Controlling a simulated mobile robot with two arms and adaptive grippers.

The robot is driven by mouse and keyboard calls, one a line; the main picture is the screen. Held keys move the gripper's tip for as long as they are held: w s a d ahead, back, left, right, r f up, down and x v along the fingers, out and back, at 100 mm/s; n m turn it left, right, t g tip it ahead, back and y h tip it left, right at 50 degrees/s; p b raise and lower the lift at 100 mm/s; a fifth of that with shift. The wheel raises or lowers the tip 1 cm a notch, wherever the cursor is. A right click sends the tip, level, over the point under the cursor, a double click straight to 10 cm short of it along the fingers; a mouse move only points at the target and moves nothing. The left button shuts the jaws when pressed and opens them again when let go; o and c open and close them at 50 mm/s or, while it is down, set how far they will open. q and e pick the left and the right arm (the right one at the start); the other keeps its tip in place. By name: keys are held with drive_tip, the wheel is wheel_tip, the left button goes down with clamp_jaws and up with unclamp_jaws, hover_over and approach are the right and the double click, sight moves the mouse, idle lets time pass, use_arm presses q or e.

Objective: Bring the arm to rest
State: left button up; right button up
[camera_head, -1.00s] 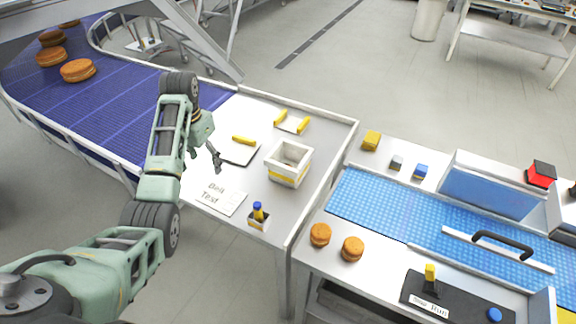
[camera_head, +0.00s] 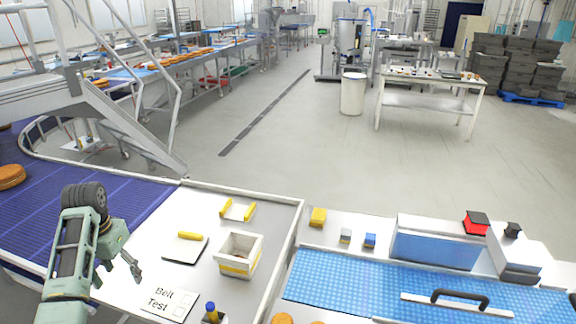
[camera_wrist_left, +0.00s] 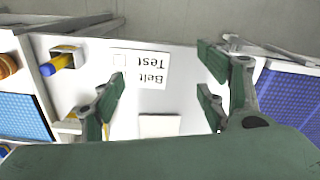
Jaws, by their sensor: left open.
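My left gripper (camera_head: 119,270) is at the lower left of the head view, above the white table's left edge beside the blue-purple belt (camera_head: 40,215). In the left wrist view its fingers (camera_wrist_left: 160,95) are spread apart with nothing between them. Below them lie the "Belt Test" card (camera_wrist_left: 140,68) and a white plate (camera_wrist_left: 160,125). The card also shows in the head view (camera_head: 169,303), just right of the gripper. My right gripper is in neither view.
On the white table stand a white box with a yellow band (camera_head: 238,268), a clipboard (camera_head: 184,249) and a yellow-ended tray (camera_head: 238,212). To the right is a light-blue belt (camera_head: 350,280). Open floor (camera_head: 300,150) lies behind.

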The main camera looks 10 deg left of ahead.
use_arm(q)
drive_tip(key=s+d+f+m+t+y, duration=0.1)
drive_tip(key=s+d+f+m+y, duration=0.1)
drive_tip(key=s+d+f, duration=0.9)
drive_tip(key=s+d+r+m+t+h, duration=0.1)
drive_tip(key=s+d+r+t+h, duration=0.1)
drive_tip(key=s+d, duration=1.4)
wheel_tip(320, 180, down, 36)
drive_tip(key=d+b, duration=0.2)
drive_tip(key=b, duration=0.7)
drive_tip(key=s+a+f+g+b, duration=0.2)
drive_tip(key=s+f+b, duration=0.3)
drive_tip(key=s+f, duration=1.2)
wheel_tip(320, 180, down, 4)
drive_tip(key=shift+a+r, duration=0.1)
drive_tip(key=shift+a, duration=0.25)
